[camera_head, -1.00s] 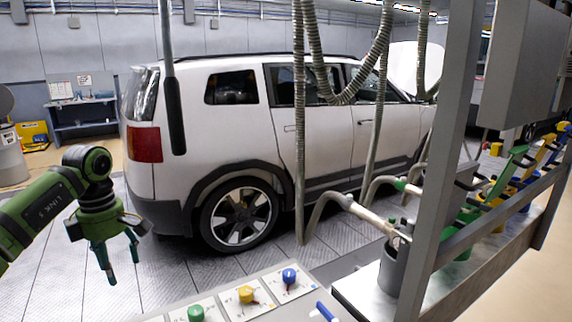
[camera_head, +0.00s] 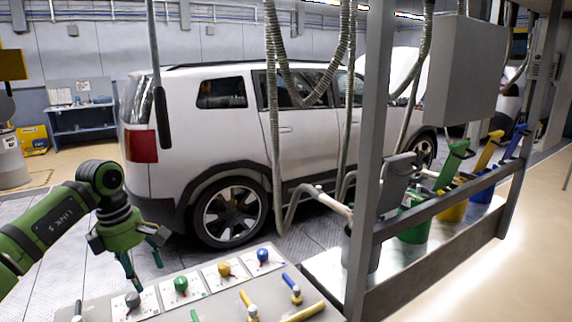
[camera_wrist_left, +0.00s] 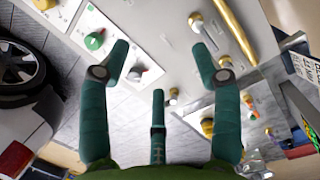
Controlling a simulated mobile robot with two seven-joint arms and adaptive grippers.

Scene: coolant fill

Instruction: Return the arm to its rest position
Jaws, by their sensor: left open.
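My left arm, green, comes in from the left in the head view. Its left gripper (camera_head: 142,268) has teal fingers that are spread and empty, hanging beside the left end of the control panel (camera_head: 205,294). In the left wrist view the open left gripper (camera_wrist_left: 160,85) has its fingers apart with nothing between them, and the panel with its knobs lies beyond them. I cannot tell the exact gap between fingertips and panel. My right gripper is not in view.
The panel carries green (camera_head: 181,284), yellow (camera_head: 224,268) and blue (camera_head: 262,255) knobs and several levers. A white car (camera_head: 215,120) stands behind. A grey rack post (camera_head: 369,160), hanging hoses (camera_head: 272,110) and coloured cans (camera_head: 452,210) are at right.

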